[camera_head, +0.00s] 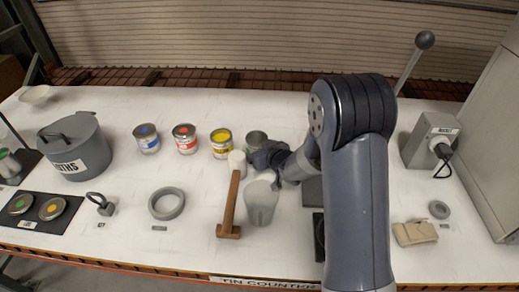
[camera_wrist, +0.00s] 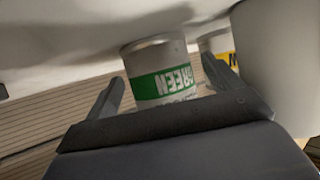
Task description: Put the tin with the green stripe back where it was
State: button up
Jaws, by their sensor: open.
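The tin with the green stripe (camera_wrist: 165,85) stands in the wrist view between the two fingers of my gripper (camera_wrist: 163,70). The fingers are spread, one on each side, with visible gaps to the tin. In the head view this tin (camera_head: 257,138) is at the right end of a row of tins, partly hidden by my gripper (camera_head: 263,157). The row also holds a blue-marked tin (camera_head: 148,143), a red-marked tin (camera_head: 186,143) and a yellow-marked tin (camera_head: 221,148).
A grey pot (camera_head: 78,148) and a grey ring (camera_head: 166,203) are to the left. The counter behind the tins is clear.

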jog(key=shift+r, duration=0.15)
jog(key=b+v, duration=0.1)
jog(key=v, duration=1.1)
jog(key=p+x, duration=0.1)
jog(key=x, duration=1)
jog(key=shift+w+a, duration=0.1)
jog(key=shift+w, duration=0.05)
jog(key=shift+w+a+f, duration=0.15)
jog(key=shift+w+f, duration=0.15)
jog(key=shift+f, duration=0.15)
jog(key=shift+r, duration=0.2)
jog(key=shift+s, duration=0.15)
